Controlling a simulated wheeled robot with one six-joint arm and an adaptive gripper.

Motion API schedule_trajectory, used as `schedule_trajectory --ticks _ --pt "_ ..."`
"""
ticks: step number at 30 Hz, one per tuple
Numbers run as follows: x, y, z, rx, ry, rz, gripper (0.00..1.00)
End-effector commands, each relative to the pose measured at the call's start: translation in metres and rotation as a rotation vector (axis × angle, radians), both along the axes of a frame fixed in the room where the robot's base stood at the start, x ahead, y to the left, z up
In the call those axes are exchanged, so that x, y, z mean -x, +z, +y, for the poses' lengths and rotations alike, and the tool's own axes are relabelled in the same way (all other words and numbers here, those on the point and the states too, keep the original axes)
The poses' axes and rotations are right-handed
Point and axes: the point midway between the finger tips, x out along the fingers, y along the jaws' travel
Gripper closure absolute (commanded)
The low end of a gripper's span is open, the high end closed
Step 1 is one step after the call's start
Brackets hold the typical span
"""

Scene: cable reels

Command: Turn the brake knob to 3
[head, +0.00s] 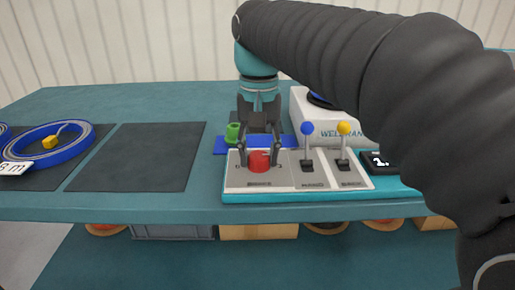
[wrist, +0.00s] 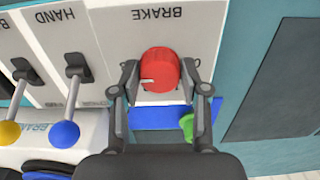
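The red brake knob (head: 259,161) sits on the left plate of the light grey control panel (head: 300,181). In the wrist view the knob (wrist: 163,70) shows a white pointer line towards the picture's left, under an upside-down BRAKE label (wrist: 158,13). The dial figures are too small or hidden to read, so I cannot tell its setting. My gripper (head: 260,153) reaches down over the knob from behind. In the wrist view my gripper (wrist: 160,72) is open, one finger on each side of the knob, with narrow gaps seeming to show.
A blue-knobbed lever (head: 307,129) and a yellow-knobbed lever (head: 344,129) stand right of the knob. A green part (head: 233,132) on a blue base (head: 222,145) is behind. A white machine (head: 310,110) and a small black display (head: 378,160) lie right. The dark mat (head: 135,158) is empty.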

Motion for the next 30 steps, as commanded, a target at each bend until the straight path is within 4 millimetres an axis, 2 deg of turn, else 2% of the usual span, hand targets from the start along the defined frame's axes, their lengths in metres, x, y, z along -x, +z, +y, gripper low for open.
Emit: schedule_trajectory --ticks 1,2,14,17,30 --pt "0.000 0.000 0.000 0.000 0.000 0.000 0.38" --pt "0.000 0.000 0.000 0.000 0.001 0.000 0.33" --pt "-0.001 0.006 0.000 0.000 0.001 -0.003 0.33" --pt "-0.001 0.018 0.000 -0.001 0.001 -0.005 0.33" --pt "-0.001 0.095 0.001 -0.001 0.001 -0.004 0.33"
